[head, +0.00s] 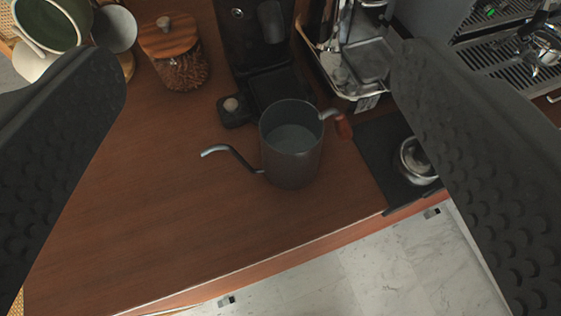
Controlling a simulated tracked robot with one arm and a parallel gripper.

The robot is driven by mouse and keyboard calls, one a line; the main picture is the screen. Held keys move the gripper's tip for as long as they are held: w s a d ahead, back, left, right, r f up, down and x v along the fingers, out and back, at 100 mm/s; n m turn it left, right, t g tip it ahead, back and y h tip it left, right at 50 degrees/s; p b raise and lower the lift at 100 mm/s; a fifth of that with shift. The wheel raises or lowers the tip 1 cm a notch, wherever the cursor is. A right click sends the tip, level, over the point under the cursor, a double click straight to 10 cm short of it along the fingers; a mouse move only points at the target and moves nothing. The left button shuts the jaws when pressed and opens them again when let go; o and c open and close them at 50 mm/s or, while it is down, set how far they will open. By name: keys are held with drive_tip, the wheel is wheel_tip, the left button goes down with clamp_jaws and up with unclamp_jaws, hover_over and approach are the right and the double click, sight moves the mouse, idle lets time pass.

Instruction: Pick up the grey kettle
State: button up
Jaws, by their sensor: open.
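The grey kettle (291,160) stands upright on the wooden counter, near its front edge. It has no lid on, and I see into its open top. Its thin curved spout points left, and a handle with a reddish-brown grip is on its right. My gripper (258,75) is open, with one dark textured finger at the left of the picture and the other at the right. The kettle shows between the fingers, further off and untouched by them.
A glass jar with a wooden lid (168,38) and cups (114,28) stand at the back left. A black machine (258,35) is behind the kettle. A dark mat (372,146) holding a metal item (417,160) lies to the right. The counter (150,200) left of the kettle is clear.

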drive_tip(key=g+h, duration=0.1)
approach(293, 161)
drive_tip(key=x, duration=0.9)
drive_tip(key=shift+w+f, duration=0.1)
drive_tip(key=shift+w, duration=0.1)
drive_tip(key=shift+f+b+x, duration=0.2)
drive_tip(key=shift+b+x, duration=0.25)
drive_tip(key=shift+x, duration=2.2)
drive_tip(key=shift+s+a+r, duration=0.1)
drive_tip(key=c, duration=1)
